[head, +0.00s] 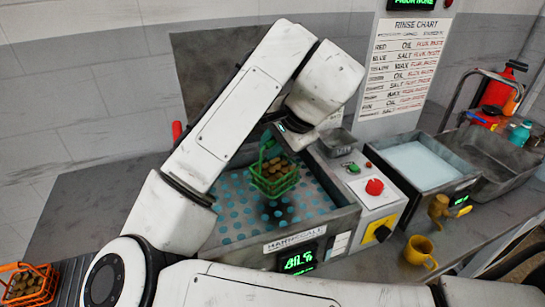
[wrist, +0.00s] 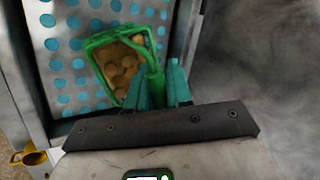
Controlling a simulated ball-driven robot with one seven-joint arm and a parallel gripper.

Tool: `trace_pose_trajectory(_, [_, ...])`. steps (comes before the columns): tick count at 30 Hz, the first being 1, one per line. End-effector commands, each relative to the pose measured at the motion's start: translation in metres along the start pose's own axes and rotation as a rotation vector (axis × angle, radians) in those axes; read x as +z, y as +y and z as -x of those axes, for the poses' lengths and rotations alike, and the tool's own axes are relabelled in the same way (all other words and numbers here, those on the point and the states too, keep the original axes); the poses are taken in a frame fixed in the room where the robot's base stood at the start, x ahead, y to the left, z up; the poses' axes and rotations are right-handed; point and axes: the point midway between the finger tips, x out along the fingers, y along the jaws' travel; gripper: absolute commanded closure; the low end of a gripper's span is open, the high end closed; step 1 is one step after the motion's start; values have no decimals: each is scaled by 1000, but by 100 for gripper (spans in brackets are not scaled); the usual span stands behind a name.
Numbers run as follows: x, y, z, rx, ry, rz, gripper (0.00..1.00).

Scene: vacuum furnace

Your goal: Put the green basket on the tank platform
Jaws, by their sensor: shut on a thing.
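The green basket (head: 273,180) is full of small brown round pieces. My gripper (head: 268,142) is shut on its tall handle. In the wrist view the teal fingers (wrist: 172,86) close around the handle, and the basket (wrist: 125,66) hangs tilted beside them. The tank platform (head: 236,202) is a grey plate with rows of blue holes inside the metal tank. The basket hangs over this plate, right of its middle in the head view, with a dark shadow below it. The platform also shows in the wrist view (wrist: 66,62).
The tank's front rim carries a green display (head: 299,261). A control panel with a red button (head: 374,187) stands right of it, then a second tank (head: 418,165). A yellow mug (head: 420,251) stands at the front right. An orange basket (head: 28,284) is at lower left.

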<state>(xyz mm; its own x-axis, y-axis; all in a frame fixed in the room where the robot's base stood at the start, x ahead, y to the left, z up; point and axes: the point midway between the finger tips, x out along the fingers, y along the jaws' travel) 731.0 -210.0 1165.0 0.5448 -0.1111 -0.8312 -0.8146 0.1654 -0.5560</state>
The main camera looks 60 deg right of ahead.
Motion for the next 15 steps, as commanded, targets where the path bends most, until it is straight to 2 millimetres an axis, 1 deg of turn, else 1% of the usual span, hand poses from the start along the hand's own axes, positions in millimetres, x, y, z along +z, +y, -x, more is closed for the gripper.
trace_pose_trajectory(3, [-7,1,-12,2,0,-1,100])
trace_pose_trajectory(9, [-5,15,-31,1,0,0,100])
trace_pose_trajectory(15, [-6,18,-35,-1,1,-1,100])
